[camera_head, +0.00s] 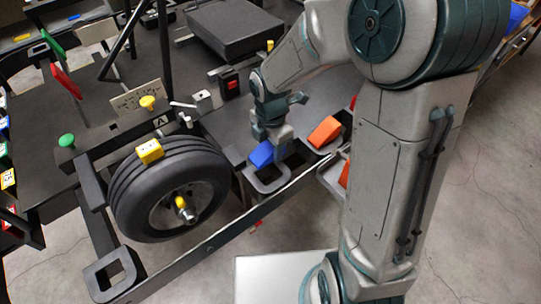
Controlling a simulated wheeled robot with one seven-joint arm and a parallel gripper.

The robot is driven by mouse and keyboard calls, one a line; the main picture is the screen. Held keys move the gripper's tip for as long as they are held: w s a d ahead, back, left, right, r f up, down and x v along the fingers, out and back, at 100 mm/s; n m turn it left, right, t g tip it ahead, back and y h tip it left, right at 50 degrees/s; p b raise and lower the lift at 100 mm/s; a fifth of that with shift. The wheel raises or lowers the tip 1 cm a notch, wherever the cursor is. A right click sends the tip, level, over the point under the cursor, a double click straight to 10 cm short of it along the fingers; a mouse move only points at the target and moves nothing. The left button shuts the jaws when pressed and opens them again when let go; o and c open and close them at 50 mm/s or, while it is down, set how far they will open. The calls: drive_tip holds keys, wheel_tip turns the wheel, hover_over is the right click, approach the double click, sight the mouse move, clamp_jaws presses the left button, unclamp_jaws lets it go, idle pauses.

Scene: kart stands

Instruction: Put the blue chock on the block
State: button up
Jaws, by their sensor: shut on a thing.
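The blue chock (262,153) shows just left of the fingers of my gripper (277,150). My gripper points down and is shut on the blue chock, over or at the dark open-framed holder (269,187) right of the tyre. The fingers hide part of the chock, and I cannot tell whether it touches the holder. A large dark flat-topped block (233,27) stands at the top middle, behind my arm; I cannot tell whether it is the task's block.
An orange chock (325,131) sits right of my gripper. A black tyre (172,190) with a yellow tagged piece (149,151) on top stands to the left. A dark rail (225,236) runs along the front. Yellow and green knobs stand at the left.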

sight(271, 165)
drive_tip(key=shift+s+f, duration=0.3)
drive_tip(key=shift+f, duration=0.3)
drive_tip(key=shift+w+f, duration=0.1)
drive_tip(key=shift+f, duration=1.5)
drive_tip(key=shift+f, duration=0.1)
drive_tip(key=o, duration=1)
drive_tip(key=shift+o, duration=0.2)
wheel_tip(271, 165, up, 12)
drive_tip(key=shift+r+p, duration=0.2)
drive_tip(key=shift+p, duration=0.1)
